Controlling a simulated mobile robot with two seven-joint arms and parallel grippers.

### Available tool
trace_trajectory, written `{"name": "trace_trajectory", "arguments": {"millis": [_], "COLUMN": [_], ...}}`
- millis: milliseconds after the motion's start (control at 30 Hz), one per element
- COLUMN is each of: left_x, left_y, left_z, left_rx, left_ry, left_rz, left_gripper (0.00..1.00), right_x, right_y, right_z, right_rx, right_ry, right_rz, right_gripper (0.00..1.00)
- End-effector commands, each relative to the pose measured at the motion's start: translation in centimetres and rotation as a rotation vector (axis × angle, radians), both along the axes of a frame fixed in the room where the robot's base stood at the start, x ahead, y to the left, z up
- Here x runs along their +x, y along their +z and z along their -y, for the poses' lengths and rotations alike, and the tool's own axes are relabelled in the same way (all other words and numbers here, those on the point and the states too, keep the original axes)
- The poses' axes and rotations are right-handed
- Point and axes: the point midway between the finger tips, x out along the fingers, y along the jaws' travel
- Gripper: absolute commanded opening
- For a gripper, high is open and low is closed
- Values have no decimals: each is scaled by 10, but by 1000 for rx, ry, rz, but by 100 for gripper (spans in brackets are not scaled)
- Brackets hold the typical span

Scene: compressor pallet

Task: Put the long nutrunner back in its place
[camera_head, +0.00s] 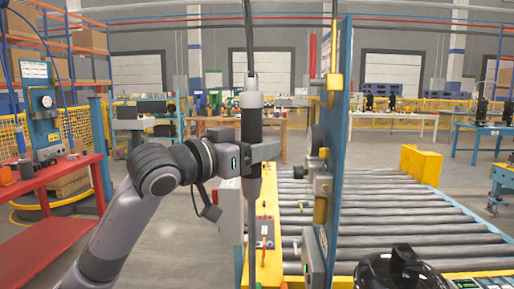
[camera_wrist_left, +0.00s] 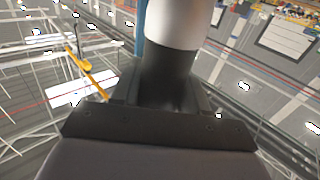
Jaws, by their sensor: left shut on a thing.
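The long nutrunner (camera_head: 250,122) is a slim upright tool with a light grey upper body, a black middle and a thin shaft below. A dark cable runs up from its top. My left gripper (camera_head: 257,152) is shut around its black part and holds it upright, just left of the blue panel (camera_head: 338,150). In the left wrist view the nutrunner (camera_wrist_left: 170,72) stands between the fingers (camera_wrist_left: 165,105), grey above and black below. Its lower end is partly hidden in the head view. My right gripper does not show.
The blue panel carries yellow brackets (camera_head: 335,82) and grey fittings (camera_head: 322,184). A roller conveyor (camera_head: 400,215) lies behind it, with a yellow end stop (camera_head: 420,163). A red bench (camera_head: 45,185) stands left. A glossy black object (camera_head: 400,268) sits at the bottom right.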

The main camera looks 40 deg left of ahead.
Motion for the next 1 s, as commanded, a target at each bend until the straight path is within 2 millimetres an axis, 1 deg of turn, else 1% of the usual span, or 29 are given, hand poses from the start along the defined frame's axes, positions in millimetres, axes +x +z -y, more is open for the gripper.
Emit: {"name": "trace_trajectory", "arguments": {"millis": [1000], "left_x": [-1], "left_y": [-15], "left_z": [0], "left_rx": [2], "left_ry": [0], "left_rz": [9], "left_gripper": [0], "right_x": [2], "right_y": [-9], "right_z": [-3], "right_rx": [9], "right_ry": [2], "right_rz": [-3], "right_gripper": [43]}}
